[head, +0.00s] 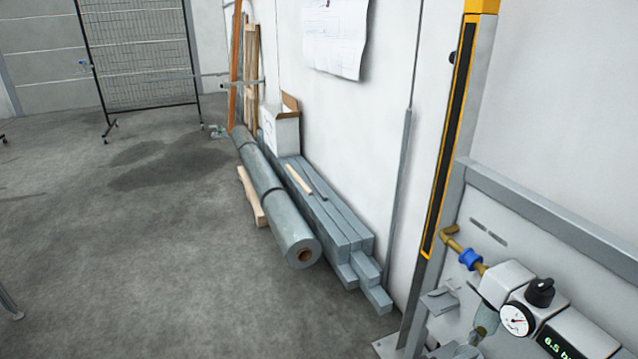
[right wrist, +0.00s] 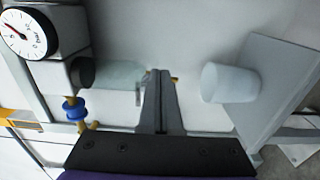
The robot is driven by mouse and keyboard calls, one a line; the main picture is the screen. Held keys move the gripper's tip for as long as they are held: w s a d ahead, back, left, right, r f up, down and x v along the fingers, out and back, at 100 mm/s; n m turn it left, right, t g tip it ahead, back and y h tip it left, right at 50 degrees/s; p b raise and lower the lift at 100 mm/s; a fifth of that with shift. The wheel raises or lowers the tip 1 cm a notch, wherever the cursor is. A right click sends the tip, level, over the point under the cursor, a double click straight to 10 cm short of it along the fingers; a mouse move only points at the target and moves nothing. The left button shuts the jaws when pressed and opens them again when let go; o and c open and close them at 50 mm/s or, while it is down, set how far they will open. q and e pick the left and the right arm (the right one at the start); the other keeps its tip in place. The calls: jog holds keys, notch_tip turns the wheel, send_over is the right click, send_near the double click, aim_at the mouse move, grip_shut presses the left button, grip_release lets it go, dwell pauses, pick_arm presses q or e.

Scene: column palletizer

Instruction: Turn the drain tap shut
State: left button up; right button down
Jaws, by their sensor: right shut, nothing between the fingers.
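The pressure regulator has a cloudy bowl (head: 485,321) on its underside, low at the right in the head view. In the right wrist view the bowl (right wrist: 118,74) lies just left of my right gripper (right wrist: 160,75). That gripper is shut and empty, with its fingertips at the bowl's end. A small brass-coloured bit of the drain tap (right wrist: 175,79) shows behind the tips; the fingers hide most of it. A thin grey piece (right wrist: 138,94) shows beside the fingers; I cannot tell if it is the tap's lever. Whether fingers and tap touch is unclear. My left gripper is not in view.
The gauge (head: 516,319), black knob (head: 540,291) and blue fitting (head: 470,259) sit close by on the panel. A white cup (right wrist: 222,83) stands right of the fingers. A roll (head: 283,215) and grey beams (head: 325,215) lie along the wall.

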jog(key=shift+w+d, duration=0.15)
jog(key=shift+d, duration=0.3)
jog(key=shift+w+a+r, duration=0.25)
jog(key=shift+w, duration=0.25)
dwell(0.8)
jog(key=shift+r+p, duration=0.5)
jog(key=shift+r, duration=0.15)
dwell(0.6)
jog(key=shift+s+r, duration=0.1)
jog(key=shift+s, duration=0.05)
jog(key=shift+s+v, duration=0.1)
jog(key=shift+v, duration=1.4)
jog(key=shift+s+v, duration=0.15)
jog(key=shift+v, duration=1.3)
jog(key=shift+d, duration=0.1)
